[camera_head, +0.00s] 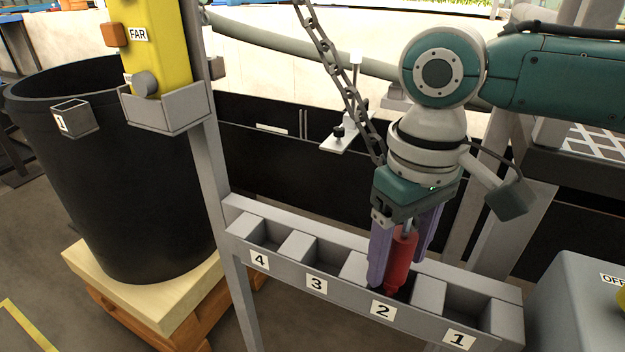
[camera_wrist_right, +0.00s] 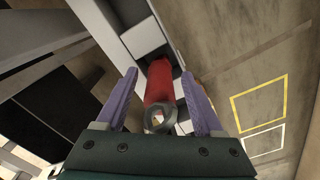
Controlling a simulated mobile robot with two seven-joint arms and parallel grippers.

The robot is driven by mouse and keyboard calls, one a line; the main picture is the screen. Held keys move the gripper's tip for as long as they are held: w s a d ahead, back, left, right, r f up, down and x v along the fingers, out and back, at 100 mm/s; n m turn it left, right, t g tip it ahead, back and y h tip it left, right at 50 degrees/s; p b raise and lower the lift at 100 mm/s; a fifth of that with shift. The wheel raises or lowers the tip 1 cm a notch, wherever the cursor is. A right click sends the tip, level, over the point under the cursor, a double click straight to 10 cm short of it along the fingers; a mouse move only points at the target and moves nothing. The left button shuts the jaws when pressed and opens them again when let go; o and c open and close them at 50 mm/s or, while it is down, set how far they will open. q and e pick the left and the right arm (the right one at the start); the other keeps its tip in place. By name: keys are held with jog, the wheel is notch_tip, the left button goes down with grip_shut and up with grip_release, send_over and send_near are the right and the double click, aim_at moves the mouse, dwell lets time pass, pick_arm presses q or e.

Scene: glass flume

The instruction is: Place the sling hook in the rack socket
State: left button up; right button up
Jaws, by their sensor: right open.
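A red cylindrical piece with a grey metal upper end, which I take to be the sling hook (camera_head: 401,262), stands upright at the compartment labelled 2 of the grey rack (camera_head: 335,290). Its lower end seems to be inside that socket, but the rack front and a finger partly hide it. My right gripper (camera_head: 400,268) points down over it, with purple fingers on either side. In the right wrist view the fingers are apart, with the red sling hook (camera_wrist_right: 160,82) between them and gaps at both sides. My left gripper is not in view.
Sockets 4, 3 and 1 look empty. A chain (camera_head: 345,85) hangs close behind my right wrist. A black tub (camera_head: 130,190) on a wooden pallet and a yellow post (camera_head: 160,50) stand left. A grey box (camera_head: 575,310) stands right of the rack.

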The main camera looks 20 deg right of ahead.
notch_tip(320, 180, up, 12)
jog(key=p, duration=0.3)
jog(key=shift+f, duration=0.2)
jog(key=shift+r, duration=0.35)
